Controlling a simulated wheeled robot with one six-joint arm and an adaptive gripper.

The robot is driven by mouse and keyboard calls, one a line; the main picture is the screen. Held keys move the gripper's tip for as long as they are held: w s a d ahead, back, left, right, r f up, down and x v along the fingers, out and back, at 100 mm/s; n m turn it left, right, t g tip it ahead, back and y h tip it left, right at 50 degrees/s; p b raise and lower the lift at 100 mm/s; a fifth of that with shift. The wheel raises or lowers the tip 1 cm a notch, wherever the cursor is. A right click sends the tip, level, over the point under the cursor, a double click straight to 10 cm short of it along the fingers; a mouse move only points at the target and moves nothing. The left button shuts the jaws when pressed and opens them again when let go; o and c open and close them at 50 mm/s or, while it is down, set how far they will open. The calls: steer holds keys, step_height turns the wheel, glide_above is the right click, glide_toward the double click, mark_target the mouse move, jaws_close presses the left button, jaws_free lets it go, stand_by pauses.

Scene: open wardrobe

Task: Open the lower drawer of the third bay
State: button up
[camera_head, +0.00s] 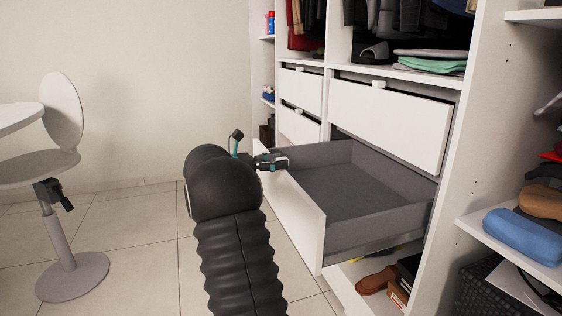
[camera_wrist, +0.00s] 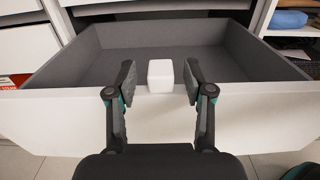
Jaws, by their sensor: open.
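The lower drawer (camera_head: 308,213) of the near bay is pulled well out, with its grey, empty inside showing. Its white front also shows in the wrist view (camera_wrist: 70,125). A small white block-shaped handle (camera_wrist: 160,76) sits at the top middle of that front. My gripper (camera_head: 262,161) is at the top edge of the drawer front. In the wrist view my gripper (camera_wrist: 160,83) has its fingers apart, one on each side of the handle, with a gap showing on both sides.
A shut upper drawer (camera_head: 390,118) is above the open one. Smaller shut drawers (camera_head: 300,90) are to its left. Shoes (camera_head: 376,281) lie beneath the open drawer. A white chair (camera_head: 62,110) stands at the left. The tiled floor between is clear.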

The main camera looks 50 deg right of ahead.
steer(key=v, duration=1)
steer(key=shift+a, duration=0.25)
steer(key=shift+f, duration=0.1)
step_height(320, 180, down, 11)
steer(key=a+m+t+y, duration=0.1)
steer(key=m+t+y, duration=0.2)
steer(key=s+a+f+m+t+y, duration=0.1)
steer(key=s+a+f+m+y, duration=0.25)
steer(key=a, duration=0.25)
steer(key=s+a+r+m+t+y, duration=0.2)
steer(key=s+a+m+t+y, duration=0.1)
steer(key=s+a, duration=0.8)
steer(key=s+a+r+m+t+y, duration=0.2)
steer(key=s+a+t+y, duration=0.4)
steer(key=s+a, duration=0.6)
steer(key=a+m+t, duration=0.1)
steer(key=a, duration=0.4)
steer(key=shift+s, duration=0.35)
